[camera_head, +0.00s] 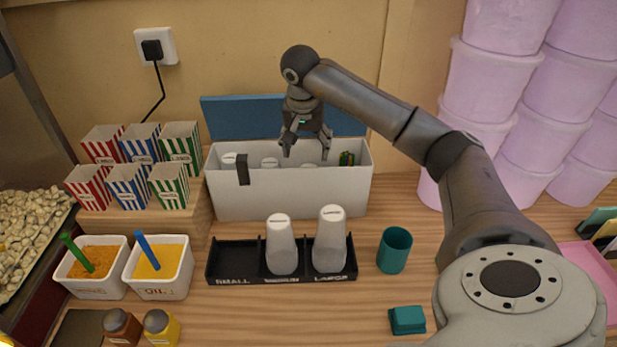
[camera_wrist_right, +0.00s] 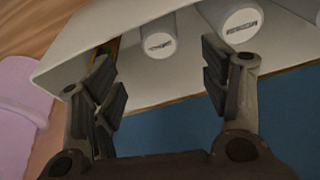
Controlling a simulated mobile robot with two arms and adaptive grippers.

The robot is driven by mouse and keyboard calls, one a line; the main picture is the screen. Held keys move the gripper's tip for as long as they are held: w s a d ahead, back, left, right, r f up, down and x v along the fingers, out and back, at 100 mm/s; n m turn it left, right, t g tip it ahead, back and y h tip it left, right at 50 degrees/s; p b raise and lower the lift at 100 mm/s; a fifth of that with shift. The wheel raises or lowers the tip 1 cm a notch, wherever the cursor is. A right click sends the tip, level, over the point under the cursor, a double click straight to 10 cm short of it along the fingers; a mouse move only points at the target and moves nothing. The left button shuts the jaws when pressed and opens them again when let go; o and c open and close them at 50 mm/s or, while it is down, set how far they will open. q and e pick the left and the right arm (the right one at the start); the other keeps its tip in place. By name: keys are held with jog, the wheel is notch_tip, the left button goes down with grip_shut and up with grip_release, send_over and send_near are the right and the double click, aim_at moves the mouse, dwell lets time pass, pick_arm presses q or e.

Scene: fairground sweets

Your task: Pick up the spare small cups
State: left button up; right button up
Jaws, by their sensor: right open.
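A white box (camera_head: 290,195) stands against the back wall with its blue lid (camera_head: 245,117) open. White cup stacks with labelled ends stand inside: one at the left (camera_head: 228,158), one in the middle (camera_head: 270,162), and one partly hidden under my gripper. In the wrist view a narrower cup end (camera_wrist_right: 158,43) and a wider one (camera_wrist_right: 240,24) show; their labels are too blurred to read. My right gripper (camera_head: 306,156) points down over the box's right half, open and empty. In the wrist view its fingers (camera_wrist_right: 163,85) are spread apart. My left gripper is not in view.
A black tray (camera_head: 235,281) in front has an empty SMALL slot, with cup stacks in MEDIUM (camera_head: 281,245) and LARGE (camera_head: 329,240). A teal cup (camera_head: 394,250) stands to its right. Colourful packets (camera_head: 346,158) sit in the box's right end. Striped popcorn boxes (camera_head: 127,187) stand left.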

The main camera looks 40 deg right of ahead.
aim_at(308, 164)
jog(key=x, duration=0.2)
jog(key=shift+w+d+f, duration=0.1)
jog(key=shift+d+f, duration=0.1)
jog(key=shift+f, duration=0.15)
jog(key=shift+f+p, duration=0.2)
jog(key=shift+p, duration=0.3)
jog(key=p+x, duration=0.2)
jog(key=x, duration=0.2)
jog(key=shift+d, duration=0.15)
jog(key=shift+w+d+f, duration=0.1)
jog(key=shift+f, duration=0.2)
jog(key=c, duration=1.4)
jog(key=shift+o, duration=0.2)
jog(key=shift+r, duration=0.15)
